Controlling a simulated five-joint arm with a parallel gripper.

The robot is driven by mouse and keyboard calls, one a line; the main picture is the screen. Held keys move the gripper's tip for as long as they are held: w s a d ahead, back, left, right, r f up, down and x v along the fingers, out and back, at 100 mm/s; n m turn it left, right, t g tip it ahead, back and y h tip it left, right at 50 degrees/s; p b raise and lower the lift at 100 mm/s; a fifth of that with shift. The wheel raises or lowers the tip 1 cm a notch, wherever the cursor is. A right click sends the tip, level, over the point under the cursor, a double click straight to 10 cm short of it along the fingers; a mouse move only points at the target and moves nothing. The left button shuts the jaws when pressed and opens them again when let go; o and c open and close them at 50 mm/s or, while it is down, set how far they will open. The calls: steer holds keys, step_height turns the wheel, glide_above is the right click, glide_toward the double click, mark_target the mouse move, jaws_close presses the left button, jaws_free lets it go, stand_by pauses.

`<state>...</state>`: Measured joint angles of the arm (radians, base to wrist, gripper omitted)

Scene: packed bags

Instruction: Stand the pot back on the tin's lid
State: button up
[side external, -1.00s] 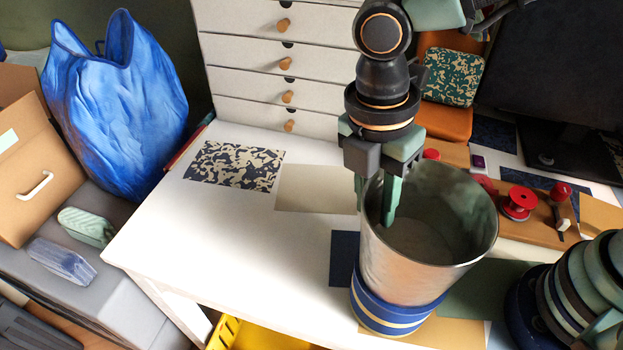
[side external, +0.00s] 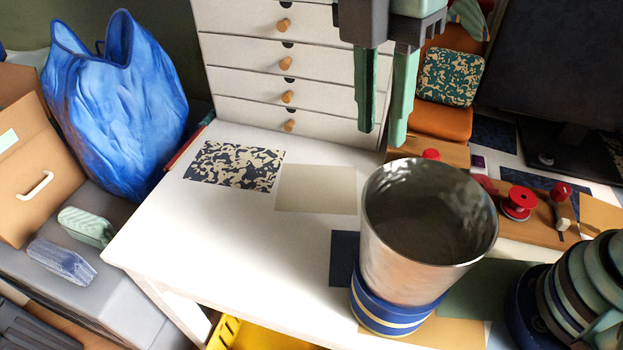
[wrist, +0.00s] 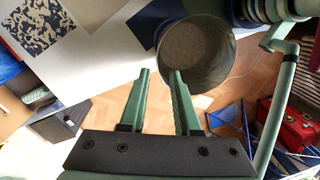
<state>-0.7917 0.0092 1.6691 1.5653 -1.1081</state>
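A silver metal pot (side external: 385,255) stands upright, mouth up and empty, on a blue tin (side external: 395,309) with pale bands. The tin's lid is hidden under the pot. The tin is near the table's front edge. My gripper (side external: 385,138) is open and empty, above and behind the pot's rim, clear of it. In the wrist view the pot (wrist: 213,68) shows beyond the tips of my open gripper (wrist: 160,73), with nothing between the fingers.
A white drawer unit (side external: 262,60) stands behind the table (side external: 205,235). Flat sheets (side external: 316,190) lie left of the pot. Red spools (side external: 518,203) sit on a wooden board to the right. A blue bag (side external: 118,105) stands at the left. The table's left part is free.

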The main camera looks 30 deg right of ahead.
steer(key=w+d+f+m+t, duration=0.2)
steer(key=d+m+t, duration=0.1)
steer(key=d+m, duration=0.8)
steer(key=w+d+f+m+t, duration=0.2)
steer(key=d+f+m+t, duration=0.1)
steer(key=d+m, duration=0.7)
steer(key=d, duration=0.3)
steer(key=shift+d+m+y, duration=0.4)
